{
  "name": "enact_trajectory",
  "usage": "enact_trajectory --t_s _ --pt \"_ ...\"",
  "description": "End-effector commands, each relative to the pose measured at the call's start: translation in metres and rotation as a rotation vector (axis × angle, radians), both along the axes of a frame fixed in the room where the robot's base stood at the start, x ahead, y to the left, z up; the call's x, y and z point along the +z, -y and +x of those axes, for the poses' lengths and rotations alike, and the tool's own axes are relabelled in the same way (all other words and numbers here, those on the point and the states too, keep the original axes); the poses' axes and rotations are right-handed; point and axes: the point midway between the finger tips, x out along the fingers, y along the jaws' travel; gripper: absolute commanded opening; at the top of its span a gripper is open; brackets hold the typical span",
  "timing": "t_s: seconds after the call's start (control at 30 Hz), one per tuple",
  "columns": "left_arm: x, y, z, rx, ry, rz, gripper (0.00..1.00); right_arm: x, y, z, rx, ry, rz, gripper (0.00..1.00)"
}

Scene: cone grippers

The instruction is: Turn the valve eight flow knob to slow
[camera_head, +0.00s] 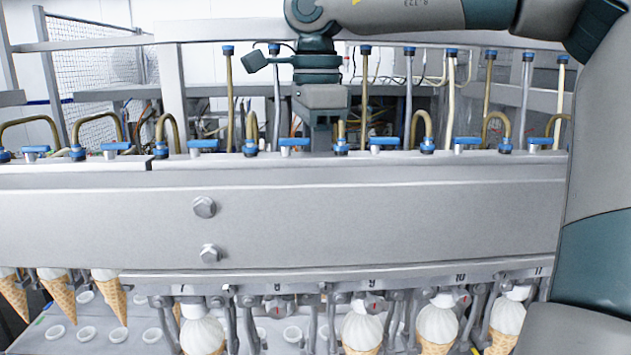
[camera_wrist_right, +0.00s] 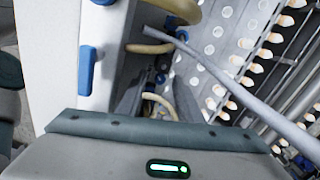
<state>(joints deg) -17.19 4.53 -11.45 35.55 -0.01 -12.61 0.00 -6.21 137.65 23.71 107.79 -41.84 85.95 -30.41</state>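A row of blue flow knobs lies along the top of the steel manifold. Going by the numbers below, the valve eight flow knob (camera_head: 294,143) seems to be the blue handle above the second numbered nozzle; it lies crosswise. My right gripper (camera_head: 322,138) points down just right of and behind that knob, apparently not touching it. In the right wrist view my right gripper (camera_wrist_right: 160,98) has its two fingers apart, with a tan hose and a blue fitting visible between them. A blue handle (camera_wrist_right: 87,70) shows left of the fingers; I cannot tell its number. My left gripper is out of view.
Tan hoses (camera_head: 424,125) and upright tubes with blue caps (camera_head: 365,90) crowd the space around my right gripper. The steel manifold front (camera_head: 380,215) stands between the knobs and the cones (camera_head: 362,328) below. A grey tube (camera_wrist_right: 225,80) crosses the wrist view.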

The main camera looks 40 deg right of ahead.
Motion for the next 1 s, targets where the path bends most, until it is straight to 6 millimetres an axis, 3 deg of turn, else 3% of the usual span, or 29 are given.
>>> enact_trajectory --t_s 0.03,0.13,0.37,0.63,0.97,1.0 --pt "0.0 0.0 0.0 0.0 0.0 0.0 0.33 0.0 0.0 0.0 0.0 0.0 0.0 0.23" --pt "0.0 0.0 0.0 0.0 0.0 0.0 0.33 0.0 0.0 0.0 0.0 0.0 0.0 0.0" --pt "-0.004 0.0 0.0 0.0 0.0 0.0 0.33 -0.001 0.0 0.0 -0.021 0.0 -0.001 0.0" --pt "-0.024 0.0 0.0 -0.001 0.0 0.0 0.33 -0.002 0.0 0.0 -0.224 0.0 -0.003 0.0" --pt "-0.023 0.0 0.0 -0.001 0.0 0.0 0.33 0.001 -0.001 0.0 -0.264 -0.001 0.001 0.0" --pt "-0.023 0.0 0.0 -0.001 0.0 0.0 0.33 0.001 -0.001 0.0 -0.263 0.0 0.0 0.16"
